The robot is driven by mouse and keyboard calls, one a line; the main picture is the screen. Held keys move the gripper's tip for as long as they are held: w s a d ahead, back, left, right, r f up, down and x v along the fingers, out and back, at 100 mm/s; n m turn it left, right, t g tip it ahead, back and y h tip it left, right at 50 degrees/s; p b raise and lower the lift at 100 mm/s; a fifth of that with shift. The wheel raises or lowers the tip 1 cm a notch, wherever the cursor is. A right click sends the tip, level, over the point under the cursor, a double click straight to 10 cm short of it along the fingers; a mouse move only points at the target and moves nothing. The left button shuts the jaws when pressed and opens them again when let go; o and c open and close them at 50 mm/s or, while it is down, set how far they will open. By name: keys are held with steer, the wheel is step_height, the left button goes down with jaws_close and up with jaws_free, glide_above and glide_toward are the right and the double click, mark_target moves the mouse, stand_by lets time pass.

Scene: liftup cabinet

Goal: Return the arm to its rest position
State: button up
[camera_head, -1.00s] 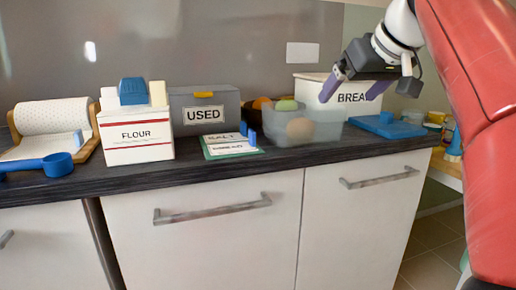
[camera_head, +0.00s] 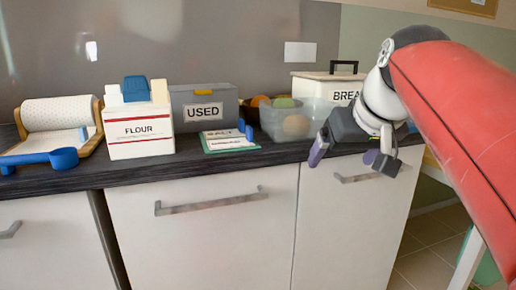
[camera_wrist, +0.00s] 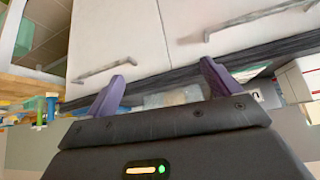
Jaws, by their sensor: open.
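My gripper (camera_head: 345,157) hangs at the right of the head view, in front of the counter's edge near the right cabinet door. Its two purple fingers are apart, with nothing seen between them. In the wrist view my gripper (camera_wrist: 160,88) also shows its fingers spread, and the picture is turned over, with cabinet doors at the top. My red and white arm reaches in from the right and hides part of the counter's right end.
The dark counter (camera_head: 85,182) carries a flour box (camera_head: 138,130), a grey USED box (camera_head: 203,108), a clear bin (camera_head: 285,123), a bread box (camera_head: 338,90) and a paper roll (camera_head: 55,112). Cabinet doors (camera_head: 205,235) with bar handles are below, shut. Floor shows at lower right.

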steer(key=s+f, duration=0.5)
steer(key=f, duration=0.3)
steer(key=s+f+m+g+h, duration=0.1)
steer(key=s+f, duration=0.4)
steer(key=f, duration=0.4)
steer(key=s+f, duration=0.6)
steer(key=f, duration=0.2)
steer(key=shift+f+m+g, duration=0.2)
steer(key=shift+m+g, duration=0.1)
steer(key=shift+g, duration=0.1)
